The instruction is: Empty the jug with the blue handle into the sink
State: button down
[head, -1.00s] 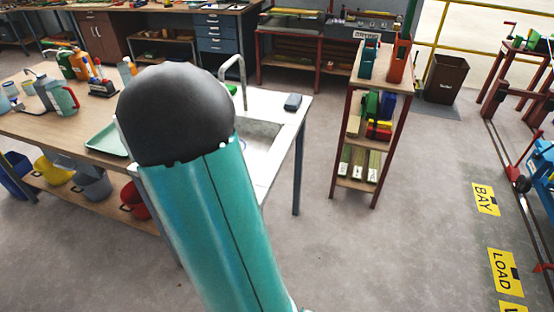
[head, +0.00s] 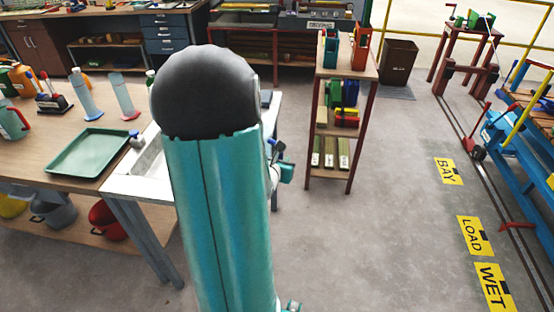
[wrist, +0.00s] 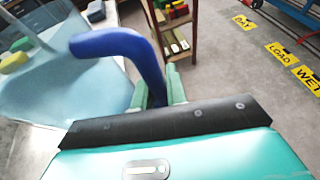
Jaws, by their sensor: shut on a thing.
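The jug (wrist: 60,90) has a pale blue, see-through body and a thick blue handle (wrist: 118,42). In the wrist view my gripper (wrist: 157,88) is shut on the handle, with the body to the left. Its contents and exact tilt cannot be made out. In the head view my arm hides most of the jug; a small blue part (head: 277,147) shows right of the arm. The sink (head: 147,165) is a white basin at the bench's right end, partly hidden behind my arm.
A green tray (head: 88,153) lies on the wooden bench left of the sink, with bottles and jugs behind. A narrow red-framed shelf (head: 347,72) stands to the right. Open floor lies in front of it. A blue trolley (head: 505,145) is at far right.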

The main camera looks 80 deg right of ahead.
jog(key=w+d+r+n+g+y, duration=0.1)
jog(key=w+d+r+n+g, duration=0.2)
jog(key=w+r+n+g, duration=0.3)
jog(key=shift+w+r+n+y, duration=0.4)
jog(key=shift+w+r+n, duration=0.65)
jog(key=shift+w, duration=1.3)
dwell(1.3)
